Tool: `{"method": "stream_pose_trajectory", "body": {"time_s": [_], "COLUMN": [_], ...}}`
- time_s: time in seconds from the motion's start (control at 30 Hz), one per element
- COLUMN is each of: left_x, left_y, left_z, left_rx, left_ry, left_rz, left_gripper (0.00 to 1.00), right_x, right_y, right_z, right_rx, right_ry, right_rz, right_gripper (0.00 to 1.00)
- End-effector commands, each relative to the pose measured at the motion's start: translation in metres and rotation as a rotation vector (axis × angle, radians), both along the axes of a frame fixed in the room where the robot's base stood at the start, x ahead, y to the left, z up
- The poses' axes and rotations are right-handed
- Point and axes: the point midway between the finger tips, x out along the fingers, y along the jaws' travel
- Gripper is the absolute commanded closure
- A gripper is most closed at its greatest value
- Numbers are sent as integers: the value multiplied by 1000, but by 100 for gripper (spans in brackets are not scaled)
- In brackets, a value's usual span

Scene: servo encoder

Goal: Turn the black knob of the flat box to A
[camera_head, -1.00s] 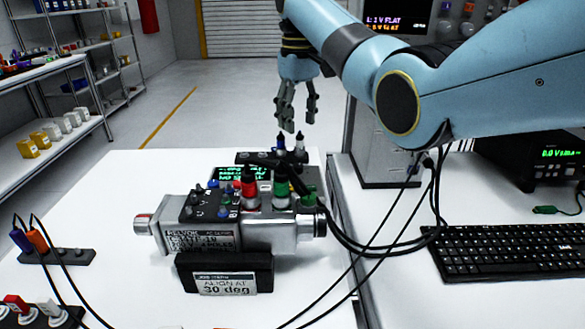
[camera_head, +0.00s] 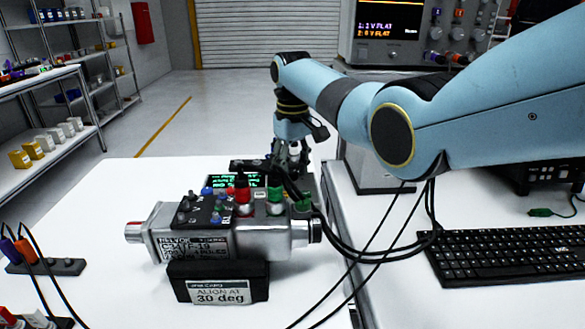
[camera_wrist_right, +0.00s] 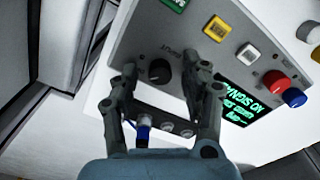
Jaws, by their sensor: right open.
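The flat box shows best in the right wrist view, as a grey panel (camera_wrist_right: 178,30) with a lit green screen (camera_wrist_right: 240,102) and a round black knob (camera_wrist_right: 159,71). In the head view it stands behind the silver motor, mostly hidden, with its green screen (camera_head: 226,181) showing. My right gripper (camera_wrist_right: 160,66) is open, its two fingers on either side of the knob in the wrist view; I cannot tell whether they touch it. In the head view the right gripper (camera_head: 290,158) is low behind the motor, its tips partly hidden. My left gripper is not in view.
A silver motor (camera_head: 270,238) with coloured terminals lies on the white table, a black "ALIGN AT 30 deg" sign (camera_head: 218,283) before it. Black cables (camera_head: 375,250) loop right toward a keyboard (camera_head: 500,252). A terminal strip (camera_head: 45,267) is at left. The table's left middle is clear.

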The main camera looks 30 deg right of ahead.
Motion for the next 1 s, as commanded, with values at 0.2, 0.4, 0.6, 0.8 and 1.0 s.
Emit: {"method": "stream_pose_trajectory", "body": {"time_s": [0.2,0.4,0.6,0.8,1.0], "left_x": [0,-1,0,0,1], "left_y": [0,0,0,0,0], "left_z": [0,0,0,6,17], "left_rx": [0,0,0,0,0], "left_ry": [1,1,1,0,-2], "left_rz": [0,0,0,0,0], "left_gripper": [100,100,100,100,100], "right_x": [0,0,0,0,0], "right_y": [0,0,0,0,1], "right_z": [0,0,0,2,3], "right_rx": [0,0,1,1,1], "right_ry": [0,0,0,1,1], "right_rz": [0,0,4,50,167], "right_gripper": [73,99,100,100,100]}}
